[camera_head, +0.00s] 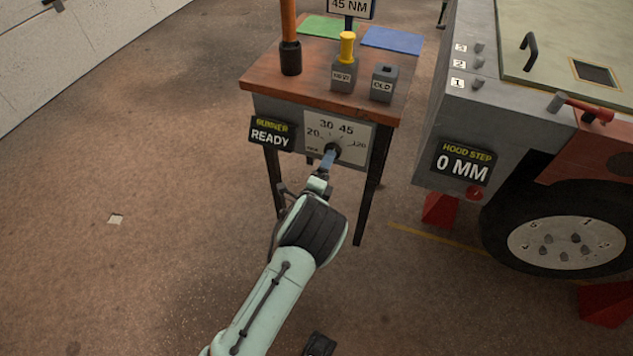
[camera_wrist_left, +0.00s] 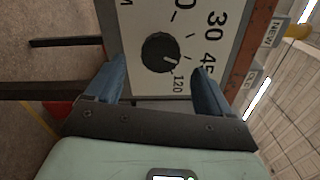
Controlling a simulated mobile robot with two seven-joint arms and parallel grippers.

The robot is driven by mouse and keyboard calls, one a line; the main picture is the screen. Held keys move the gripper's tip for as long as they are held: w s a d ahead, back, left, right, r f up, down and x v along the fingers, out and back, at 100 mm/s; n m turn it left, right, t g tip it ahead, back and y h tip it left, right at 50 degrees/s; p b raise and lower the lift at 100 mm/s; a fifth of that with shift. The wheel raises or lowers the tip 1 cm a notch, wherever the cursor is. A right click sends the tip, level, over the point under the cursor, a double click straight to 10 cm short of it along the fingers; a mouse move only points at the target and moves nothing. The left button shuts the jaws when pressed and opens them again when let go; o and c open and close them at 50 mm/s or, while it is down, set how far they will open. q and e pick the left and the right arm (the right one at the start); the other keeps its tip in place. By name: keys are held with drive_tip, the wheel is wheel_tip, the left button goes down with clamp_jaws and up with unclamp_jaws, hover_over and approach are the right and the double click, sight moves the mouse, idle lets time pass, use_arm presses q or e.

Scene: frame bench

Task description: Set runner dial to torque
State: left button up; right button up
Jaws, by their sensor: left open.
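The runner dial is a round black knob (camera_wrist_left: 161,53) on a white panel (camera_head: 356,130) at the front of the wooden bench. The panel is marked 20, 30, 45 and 120. In the wrist view the knob's white mark points towards the 45 and 120 side; its exact setting is hard to tell. My left gripper (camera_head: 329,160) is open in front of the knob. In the left wrist view its two blue fingers (camera_wrist_left: 160,72) stand on either side, and I cannot tell whether they touch it. A sign (camera_head: 349,7) above the bench reads 45 NM.
A runner display (camera_head: 271,135) beside the panel reads READY. The bench top (camera_head: 320,66) holds an orange-handled tool (camera_head: 289,45) and blocks marked NEW (camera_head: 343,77) and OLD (camera_head: 384,84). A vehicle with a wheel (camera_head: 566,242) stands right. The floor at left is mostly clear.

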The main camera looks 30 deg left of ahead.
use_arm(q)
drive_tip(key=p+v, duration=0.1)
drive_tip(key=v, duration=0.7)
drive_tip(key=shift+s, duration=0.15)
use_arm(e)
drive_tip(key=shift+s+a+r+g, duration=0.2)
drive_tip(key=shift+s+a+r, duration=0.15)
drive_tip(key=shift+s, duration=0.25)
drive_tip(key=shift+s+a+r+g, duration=0.25)
drive_tip(key=shift+s+r, duration=0.2)
drive_tip(key=shift+s, duration=0.15)
